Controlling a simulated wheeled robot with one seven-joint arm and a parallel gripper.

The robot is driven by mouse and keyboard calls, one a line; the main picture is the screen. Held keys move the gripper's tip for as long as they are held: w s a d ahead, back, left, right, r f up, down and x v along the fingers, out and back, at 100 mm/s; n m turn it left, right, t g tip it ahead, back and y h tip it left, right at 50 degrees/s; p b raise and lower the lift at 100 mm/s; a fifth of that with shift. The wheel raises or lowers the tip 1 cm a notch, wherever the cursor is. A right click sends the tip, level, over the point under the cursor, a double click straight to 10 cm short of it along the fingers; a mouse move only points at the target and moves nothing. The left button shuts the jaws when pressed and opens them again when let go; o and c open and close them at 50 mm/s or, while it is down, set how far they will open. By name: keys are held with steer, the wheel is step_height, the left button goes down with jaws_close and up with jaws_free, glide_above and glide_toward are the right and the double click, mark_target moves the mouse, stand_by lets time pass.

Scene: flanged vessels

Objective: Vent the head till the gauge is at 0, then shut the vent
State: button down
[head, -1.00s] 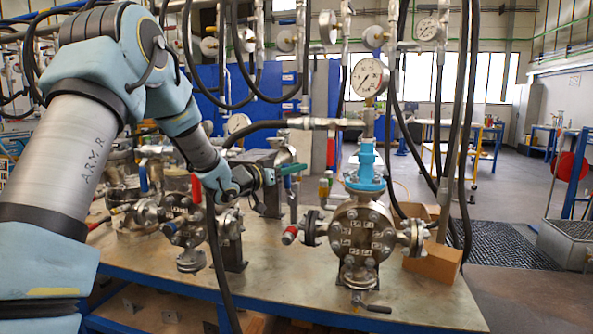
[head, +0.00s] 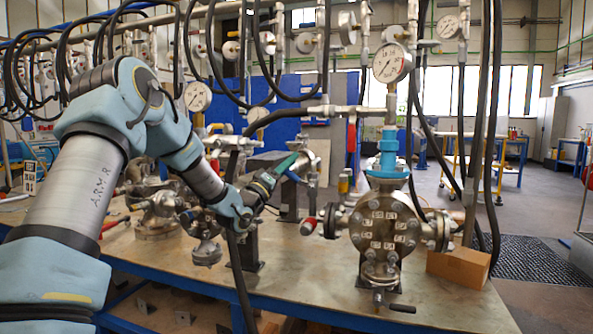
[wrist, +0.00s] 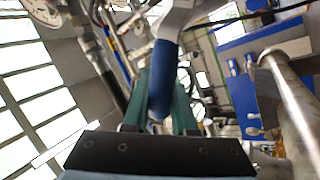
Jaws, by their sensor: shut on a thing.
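My gripper (head: 292,167) has green fingers and is left of the flanged vessel (head: 386,232) in the head view. In the wrist view, my gripper (wrist: 161,75) is shut on a blue handle (wrist: 162,82), which joins a grey metal lever (wrist: 178,18) above it. In the head view the fingers hide this handle. A white-faced gauge (head: 391,62) stands above the vessel's blue neck (head: 388,158). Its needle is too small to read surely. Which line the held handle belongs to is unclear.
Black hoses (head: 240,285) hang around my arm and the bench (head: 310,285). More fittings crowd the left; the bench front is fairly clear.

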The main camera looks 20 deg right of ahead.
steer(key=shift+w+a+f+n+t+y+b, duration=0.35)
steer(key=shift+f+n+t+y+b, duration=0.8)
steer(key=shift+n, duration=0.9)
steer(key=shift+w+a+f+n+t+y+b, duration=0.25)
steer(key=shift+f+n+t+b, duration=0.4)
steer(key=shift+n+t, duration=1.1)
steer(key=shift+w+a+f+n+t+y+b, duration=0.55)
steer(key=shift+n+t+b, duration=0.6)
steer(key=shift+n, duration=1.15)
steer(key=shift+s+d+f+y, duration=0.15)
steer(key=shift+s+y, duration=0.05)
steer(key=shift+y, duration=0.05)
steer(key=c, duration=0.7)
jaws_free()
steer(key=shift+s, duration=0.1)
steer(key=b+v, duration=0.2)
steer(key=v, duration=0.8)
steer(key=shift+s+f, duration=0.15)
steer(key=shift+f, duration=0.05)
